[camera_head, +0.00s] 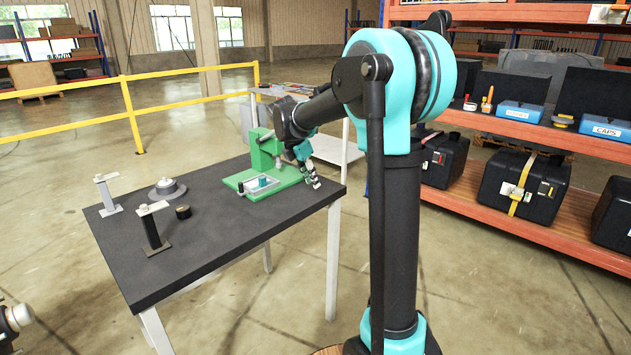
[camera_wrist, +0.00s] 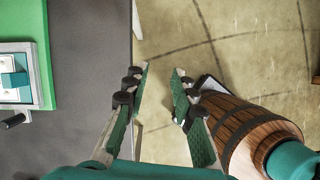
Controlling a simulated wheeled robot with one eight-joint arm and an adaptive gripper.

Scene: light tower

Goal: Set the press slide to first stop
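The green press (camera_head: 262,160) stands on the right end of the dark table, with an upright column and a flat green base. On its base is a pale grey slide frame (camera_head: 258,190) with a teal block (camera_head: 263,182) in it. In the wrist view the slide frame (camera_wrist: 33,75) and teal block (camera_wrist: 14,80) show at the left edge, partly cut off. A small dark knob (camera_wrist: 13,121) sits at the frame's near side. My gripper (camera_head: 313,182) is right of the press, near the table edge. In the wrist view its fingers (camera_wrist: 163,70) are apart and empty, over the floor.
On the dark table (camera_head: 200,239) stand two small posts (camera_head: 152,230) (camera_head: 107,195), a grey round flanged piece (camera_head: 167,190) and a black cylinder (camera_head: 183,212). A light side table (camera_head: 335,149) stands behind the press. Orange shelving (camera_head: 560,225) with cases is at right.

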